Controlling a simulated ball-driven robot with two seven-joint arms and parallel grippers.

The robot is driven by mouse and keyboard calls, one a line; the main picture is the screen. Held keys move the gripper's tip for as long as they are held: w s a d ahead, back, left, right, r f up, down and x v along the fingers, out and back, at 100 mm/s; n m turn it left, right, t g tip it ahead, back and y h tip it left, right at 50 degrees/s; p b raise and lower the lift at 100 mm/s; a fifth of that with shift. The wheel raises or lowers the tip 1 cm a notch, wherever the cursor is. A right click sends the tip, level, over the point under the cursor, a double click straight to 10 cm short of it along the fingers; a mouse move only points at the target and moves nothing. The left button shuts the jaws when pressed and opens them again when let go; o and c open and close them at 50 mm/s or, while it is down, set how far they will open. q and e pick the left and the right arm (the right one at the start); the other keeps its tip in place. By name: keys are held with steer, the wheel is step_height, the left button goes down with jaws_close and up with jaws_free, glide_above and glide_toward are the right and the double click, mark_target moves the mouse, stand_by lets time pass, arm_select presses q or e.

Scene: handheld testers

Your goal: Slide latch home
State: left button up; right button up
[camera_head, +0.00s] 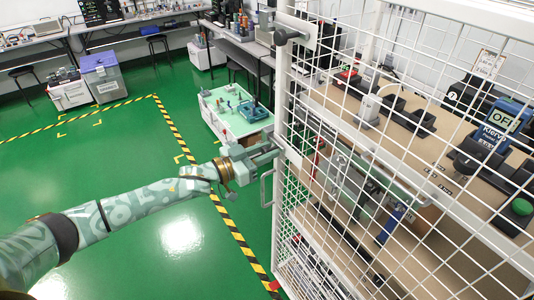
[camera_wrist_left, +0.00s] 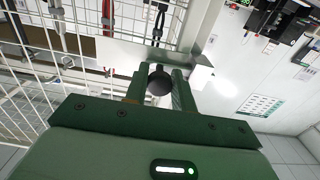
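A white wire-mesh cage door (camera_head: 350,140) fills the right of the head view. Near its top left, a black knob (camera_head: 281,37) sits on a pale latch plate (camera_head: 300,28). My left gripper (camera_head: 279,150) is lower down at the door's left edge. In the left wrist view, a round black knob (camera_wrist_left: 160,80) fills the gap between the two green fingers, in front of a pale plate (camera_wrist_left: 110,50). The fingers appear shut on it. In the head view the gripper hides this spot. My right gripper is not in view.
A door handle (camera_head: 266,188) is just below my left gripper. Behind the mesh is a bench with handheld testers, including a blue one (camera_head: 500,118). A small trolley (camera_head: 232,112) stands behind my arm. The green floor (camera_head: 110,165) at left is clear.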

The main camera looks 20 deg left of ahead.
arm_select(q)
steer(key=o, duration=0.3)
steer(key=shift+w+a, duration=0.15)
steer(key=shift+a, duration=0.05)
steer(key=shift+o, duration=0.2)
steer(key=v, duration=1.6)
steer(key=shift+a+p, duration=0.15)
steer(key=shift+p, duration=0.3)
steer(key=shift+f, duration=0.1)
